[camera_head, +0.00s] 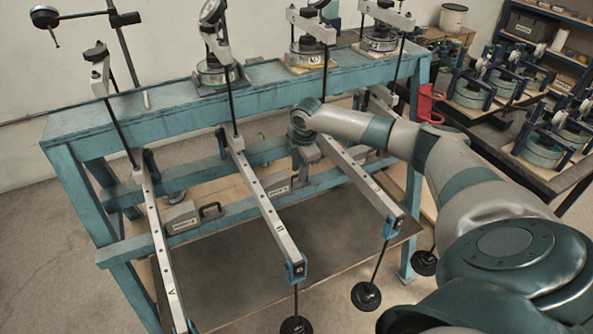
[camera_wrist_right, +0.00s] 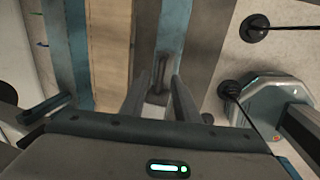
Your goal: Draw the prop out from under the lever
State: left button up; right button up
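Long grey lever bars, a left one (camera_head: 160,240), a middle one (camera_head: 262,208) and a right one (camera_head: 355,183), slope forward from a teal frame (camera_head: 170,100). Grey blocks with dark handles sit low by the levers: one (camera_head: 182,217) at the left lever and one (camera_head: 277,189) at the middle lever. My right gripper (camera_head: 307,158) points down between the middle and right levers, its fingertips hard to see. In the right wrist view its fingers (camera_wrist_right: 158,90) are apart, with a dark handle (camera_wrist_right: 163,68) between and just beyond them. My left gripper is out of view.
Round weights (camera_head: 366,296) hang on rods from the lever ends. Dial devices (camera_head: 217,72) stand along the frame's top beam. A red holder (camera_head: 430,103) is at the frame's right post. A bench with more devices (camera_head: 540,145) stands at right. A dark board lies below.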

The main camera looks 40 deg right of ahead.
jog(key=shift+a, duration=0.2)
jog(key=shift+a+r, duration=0.1)
jog(key=shift+r, duration=0.15)
jog(key=s+r+b, duration=0.3)
jog(key=r+b, duration=0.1)
jog(key=r, duration=1.2)
jog(key=shift+s+a+r, duration=0.15)
jog(key=shift+s+r, duration=0.05)
jog(key=shift+r, duration=0.05)
jog(key=shift+f, duration=0.1)
